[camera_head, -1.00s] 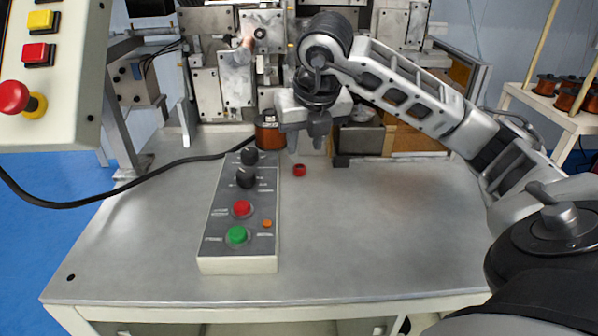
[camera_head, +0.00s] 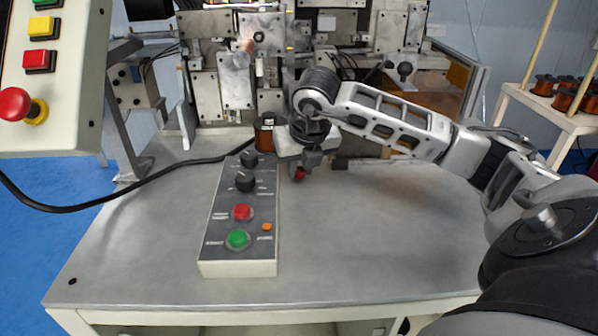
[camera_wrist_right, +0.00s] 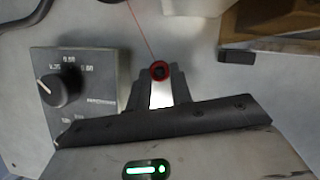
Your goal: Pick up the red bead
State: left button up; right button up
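The red bead (camera_head: 299,174) is a small ring with a dark hole, on the grey table just right of the control box. In the right wrist view the bead (camera_wrist_right: 159,71) sits between the tips of my two fingers, with its hole facing the camera. My right gripper (camera_head: 300,168) reaches down over it from above; the fingers (camera_wrist_right: 159,84) lie close against both sides of the bead and look shut on it. The bead still looks at table height. My left gripper is in neither view.
The control box (camera_head: 239,262) with knobs and red and green buttons stands left of the bead. A copper spool (camera_head: 265,139) is behind it. The winder's metal plates (camera_head: 236,88) rise at the back. The table's front and right (camera_head: 370,240) are clear.

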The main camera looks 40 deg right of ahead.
aim_at(300, 172)
jog(key=shift+c, duration=0.2)
jog(key=shift+r, duration=0.5)
notch_tip(300, 172, up, 2)
jog(key=shift+w+r+b, duration=0.1)
jog(key=shift+r+b, duration=0.1)
jog(key=shift+b, duration=0.25)
jog(key=s+a+r, duration=0.2)
jog(key=s+r, duration=0.2)
jog(key=s, duration=0.2)
jog(key=s+a+r, duration=0.3)
jog(key=s+r, duration=0.2)
jog(key=s, duration=0.2)
jog(key=shift+a+r, duration=0.25)
jog(key=shift+r, duration=0.05)
